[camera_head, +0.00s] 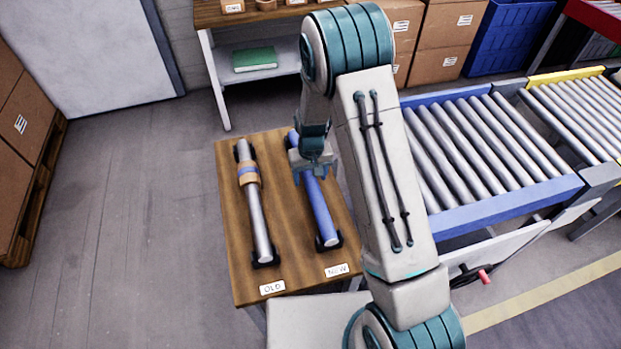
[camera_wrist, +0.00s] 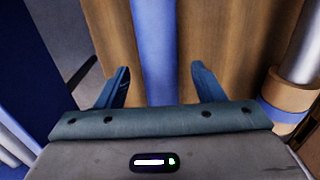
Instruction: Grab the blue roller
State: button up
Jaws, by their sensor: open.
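The blue roller (camera_head: 322,211) lies on black holders on the right side of a small wooden table, above the "NEW" label. My gripper (camera_head: 311,168) is over the upper half of this roller and hides part of it. I cannot tell how far above the roller the fingertips are. The gripper holds nothing.
A silver roller with a tan and blue band (camera_head: 253,205) lies on the left of the wooden table (camera_head: 285,230), above the "OLD" label (camera_head: 272,287). A roller conveyor with a blue frame (camera_head: 505,207) stands close on the right. A shelf (camera_head: 275,62) stands behind.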

jog(key=shift+f, duration=0.65)
jog(key=shift+c, duration=0.3)
grip_shut()
jog(key=shift+r, duration=0.2)
